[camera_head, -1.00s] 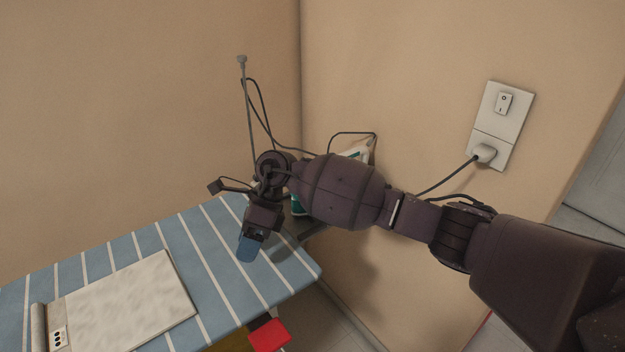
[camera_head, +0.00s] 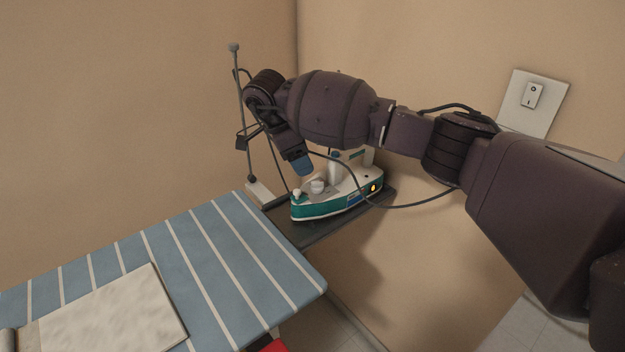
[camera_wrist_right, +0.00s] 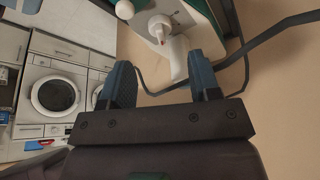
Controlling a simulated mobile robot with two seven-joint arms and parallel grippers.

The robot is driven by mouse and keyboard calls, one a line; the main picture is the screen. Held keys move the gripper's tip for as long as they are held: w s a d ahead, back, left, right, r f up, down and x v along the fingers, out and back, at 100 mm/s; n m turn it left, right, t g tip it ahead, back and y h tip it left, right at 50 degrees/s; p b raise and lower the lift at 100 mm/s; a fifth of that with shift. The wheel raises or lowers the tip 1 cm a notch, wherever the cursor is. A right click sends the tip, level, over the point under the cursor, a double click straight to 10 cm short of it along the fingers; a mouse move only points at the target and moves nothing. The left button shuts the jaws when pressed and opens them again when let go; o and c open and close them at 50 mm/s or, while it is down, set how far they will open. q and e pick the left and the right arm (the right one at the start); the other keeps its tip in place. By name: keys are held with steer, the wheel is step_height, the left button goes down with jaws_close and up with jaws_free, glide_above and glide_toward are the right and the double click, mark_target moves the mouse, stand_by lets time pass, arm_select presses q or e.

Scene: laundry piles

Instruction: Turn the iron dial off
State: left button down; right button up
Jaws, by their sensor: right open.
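The iron (camera_head: 335,197), white and teal with an orange light lit at its right end, sits on a dark rest at the far end of the ironing board. A white dial (camera_head: 317,187) shows on its top. My right gripper (camera_head: 304,166) is above the iron, pointing down, apart from it. In the right wrist view the two blue fingers (camera_wrist_right: 162,85) are spread and empty. The white dial with a red mark (camera_wrist_right: 159,28) lies beyond the fingertips, between them. The iron's handle is partly hidden by my arm in the head view. My left gripper is out of view.
The blue striped ironing board (camera_head: 210,270) fills the lower left, with a pale folded cloth (camera_head: 110,312) on it. A thin upright rod (camera_head: 243,110) stands behind the iron. The black cord (camera_head: 410,204) loops right of the iron. A wall switch (camera_head: 533,95) is at right.

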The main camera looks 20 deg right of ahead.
mark_target(314, 182)
steer(key=x, duration=0.7)
steer(key=shift+f, duration=0.1)
steer(key=c, duration=0.9)
